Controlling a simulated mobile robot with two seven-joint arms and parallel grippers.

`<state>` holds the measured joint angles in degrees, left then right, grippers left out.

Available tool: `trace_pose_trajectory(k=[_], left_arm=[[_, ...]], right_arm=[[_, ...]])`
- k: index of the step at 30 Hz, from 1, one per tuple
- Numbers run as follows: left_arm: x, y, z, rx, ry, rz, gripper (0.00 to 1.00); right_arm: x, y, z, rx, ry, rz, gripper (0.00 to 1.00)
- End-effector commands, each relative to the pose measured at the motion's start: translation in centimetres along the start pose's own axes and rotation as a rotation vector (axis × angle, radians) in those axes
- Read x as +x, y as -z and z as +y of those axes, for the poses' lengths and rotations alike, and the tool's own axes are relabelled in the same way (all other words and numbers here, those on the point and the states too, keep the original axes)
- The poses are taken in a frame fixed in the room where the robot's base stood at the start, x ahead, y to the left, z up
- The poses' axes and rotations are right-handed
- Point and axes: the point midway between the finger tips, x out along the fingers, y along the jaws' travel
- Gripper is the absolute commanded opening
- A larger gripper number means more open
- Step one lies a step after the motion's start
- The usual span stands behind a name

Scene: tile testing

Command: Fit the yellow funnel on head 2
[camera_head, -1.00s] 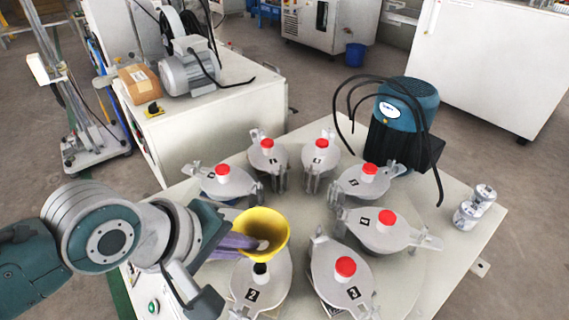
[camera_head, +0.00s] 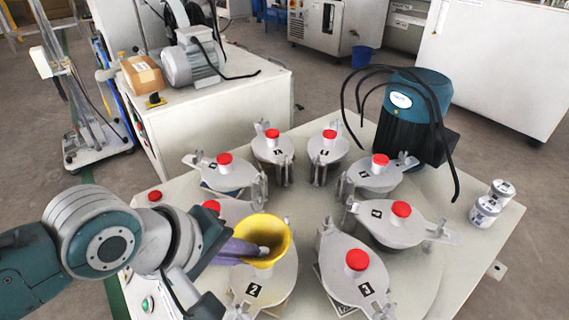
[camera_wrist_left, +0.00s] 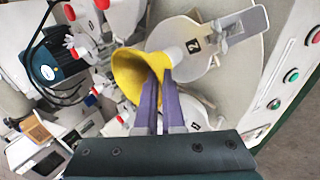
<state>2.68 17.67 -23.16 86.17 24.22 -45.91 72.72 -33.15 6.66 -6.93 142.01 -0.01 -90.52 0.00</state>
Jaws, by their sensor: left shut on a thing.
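The yellow funnel (camera_head: 276,230) is held upright, wide mouth up, in the purple fingers of my left gripper (camera_head: 262,250). The gripper is shut on it. In the left wrist view the funnel (camera_wrist_left: 127,74) is between the tips of the purple fingers (camera_wrist_left: 160,84). Head 2 (camera_head: 276,280) is a grey lid with a black "2" label, directly below the funnel in the head view. In the left wrist view head 2 (camera_wrist_left: 208,65) has a pale neck (camera_wrist_left: 174,57) beside the funnel's narrow end. The funnel hides head 2's opening; I cannot tell whether they touch. My right gripper is out of view.
Head 3 (camera_head: 345,270) and other red-capped heads ring the white table (camera_head: 445,275). A blue-green motor (camera_head: 405,115) with black cables stands behind at right. Two small cans (camera_head: 484,210) stand near the right edge.

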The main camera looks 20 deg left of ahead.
Motion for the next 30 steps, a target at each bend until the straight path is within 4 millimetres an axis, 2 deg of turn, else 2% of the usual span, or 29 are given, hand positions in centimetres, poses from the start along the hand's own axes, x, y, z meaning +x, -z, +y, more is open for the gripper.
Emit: trace_pose_trajectory(k=[30], left_arm=[[0.13,-0.04,-0.12,0.0,0.0,0.0,0.0]], right_arm=[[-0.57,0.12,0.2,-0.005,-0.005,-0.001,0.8]])
